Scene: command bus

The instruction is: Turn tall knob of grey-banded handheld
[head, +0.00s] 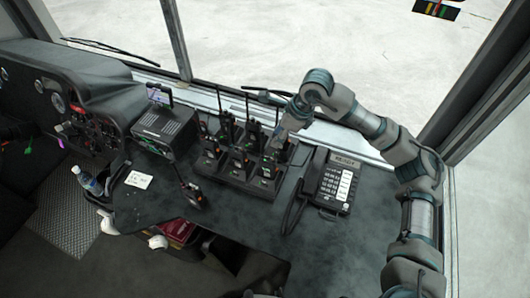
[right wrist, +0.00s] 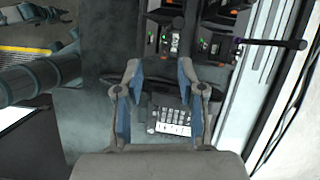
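Several black handhelds with antennas stand in a dark charging rack (head: 232,176) at the middle of the console. The grey band is too small to make out, so I cannot tell which one has it. A handheld with a small light keypad (right wrist: 175,42) shows just beyond the fingertips.
A desk phone (head: 336,185) with a white keypad sits right of the rack; it also shows between the fingers in the right wrist view (right wrist: 170,118). A radio box (head: 163,128) stands left.

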